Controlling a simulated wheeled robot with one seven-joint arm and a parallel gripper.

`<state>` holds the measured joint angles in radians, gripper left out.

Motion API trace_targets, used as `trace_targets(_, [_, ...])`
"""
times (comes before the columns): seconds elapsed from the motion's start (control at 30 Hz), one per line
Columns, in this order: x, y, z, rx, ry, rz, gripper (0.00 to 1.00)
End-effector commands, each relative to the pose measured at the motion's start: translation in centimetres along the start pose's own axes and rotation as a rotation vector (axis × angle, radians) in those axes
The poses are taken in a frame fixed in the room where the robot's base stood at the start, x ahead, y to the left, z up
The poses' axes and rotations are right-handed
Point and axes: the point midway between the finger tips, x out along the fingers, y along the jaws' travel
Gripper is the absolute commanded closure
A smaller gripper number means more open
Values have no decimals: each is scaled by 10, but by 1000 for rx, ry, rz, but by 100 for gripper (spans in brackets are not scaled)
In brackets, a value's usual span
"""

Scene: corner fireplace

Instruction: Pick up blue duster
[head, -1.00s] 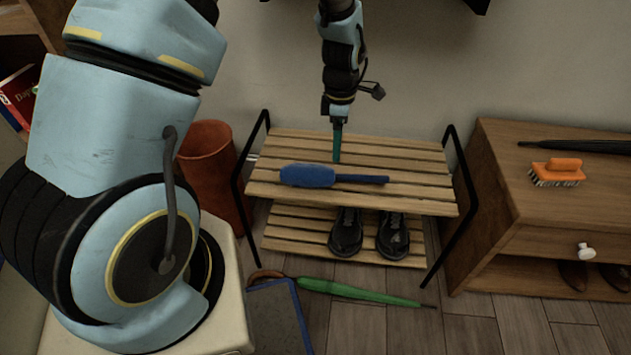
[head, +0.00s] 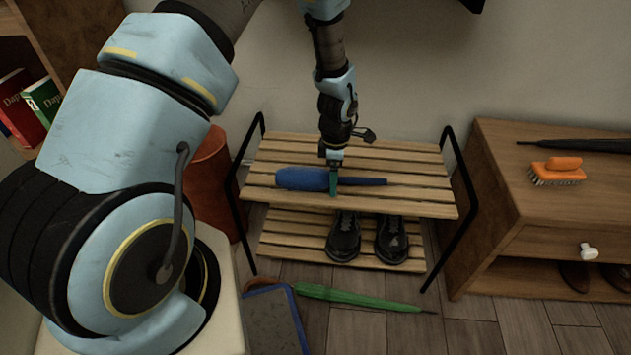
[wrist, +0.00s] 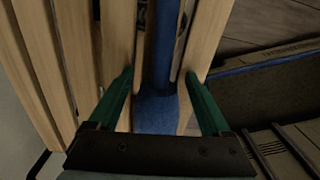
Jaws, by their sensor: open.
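The blue duster (head: 302,179) lies on the top slats of the wooden shoe rack (head: 400,205), its thick head to the left and its thin handle to the right. My gripper (head: 333,182) is lowered over the duster, near where the head meets the handle, and hides part of it. In the wrist view my gripper (wrist: 162,88) has its two green fingers apart, one on either side of the duster (wrist: 158,110), with space between fingers and duster. I cannot tell whether the fingertips touch the slats.
Black shoes (head: 343,236) stand on the rack's lower shelf. A green umbrella (head: 350,297) lies on the floor in front. A wooden cabinet (head: 490,235) at the right carries an orange brush (head: 557,170) and a dark umbrella (head: 590,145). A brown bin (head: 208,185) stands left of the rack.

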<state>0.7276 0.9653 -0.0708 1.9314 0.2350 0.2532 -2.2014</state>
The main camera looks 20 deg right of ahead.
Motion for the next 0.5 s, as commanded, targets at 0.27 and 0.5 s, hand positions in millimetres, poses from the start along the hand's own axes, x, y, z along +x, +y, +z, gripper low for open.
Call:
trace_targets(0.27, [2, 0, 0, -1, -1, 0, 21])
trace_targets(0.5, [2, 0, 0, -1, 0, 0, 48])
